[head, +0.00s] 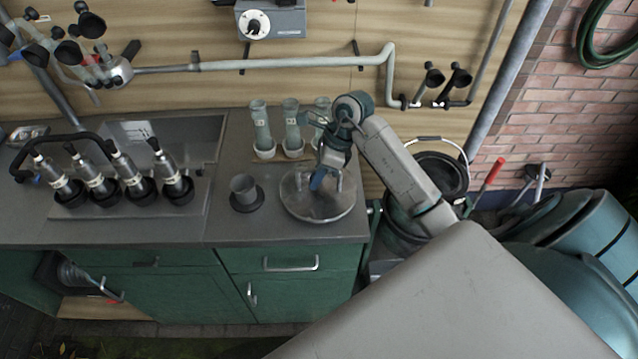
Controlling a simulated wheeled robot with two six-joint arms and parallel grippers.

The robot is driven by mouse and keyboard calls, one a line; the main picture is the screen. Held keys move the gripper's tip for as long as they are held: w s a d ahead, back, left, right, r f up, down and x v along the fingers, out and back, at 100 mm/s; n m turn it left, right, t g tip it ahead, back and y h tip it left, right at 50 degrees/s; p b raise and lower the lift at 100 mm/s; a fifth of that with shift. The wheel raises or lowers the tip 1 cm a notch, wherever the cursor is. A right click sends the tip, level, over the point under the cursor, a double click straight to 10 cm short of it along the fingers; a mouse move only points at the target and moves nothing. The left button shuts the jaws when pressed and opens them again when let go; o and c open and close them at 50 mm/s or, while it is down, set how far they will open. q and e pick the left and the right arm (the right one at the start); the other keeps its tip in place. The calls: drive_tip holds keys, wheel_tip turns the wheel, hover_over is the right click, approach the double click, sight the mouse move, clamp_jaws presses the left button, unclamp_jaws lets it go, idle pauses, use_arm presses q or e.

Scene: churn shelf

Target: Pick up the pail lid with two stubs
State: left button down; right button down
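The pail lid (312,209) is a round, flat metal disc lying on the dark counter near its right end. Pale upright stubs show on its top, partly hidden behind my gripper. My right gripper (322,176) comes down from above over the middle of the lid, its blue fingertip low between the stubs. From this angle I cannot tell whether it touches a stub or how far its fingers are apart. My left gripper is not in view.
Several glass tubes (263,128) stand behind the lid, close to my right gripper. A small grey cup (243,188) stands to its left. Several milking cups (131,181) fill the counter's left. A dark pail (439,170) with a raised handle stands right of the counter.

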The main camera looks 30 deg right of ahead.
sight(314, 170)
drive_tip(key=shift+r, duration=0.15)
wheel_tip(314, 170, up, 2)
drive_tip(key=shift+w+b, duration=0.1)
drive_tip(key=shift+b, duration=0.7)
drive_tip(key=shift+r+b, duration=0.35)
drive_tip(key=shift+r, duration=0.2)
drive_tip(key=s+d+r+b, duration=0.1)
drive_tip(key=s+b, duration=0.2)
drive_tip(key=s, duration=1.3)
drive_tip(key=shift+d+r, duration=0.3)
drive_tip(key=shift+w, duration=0.1)
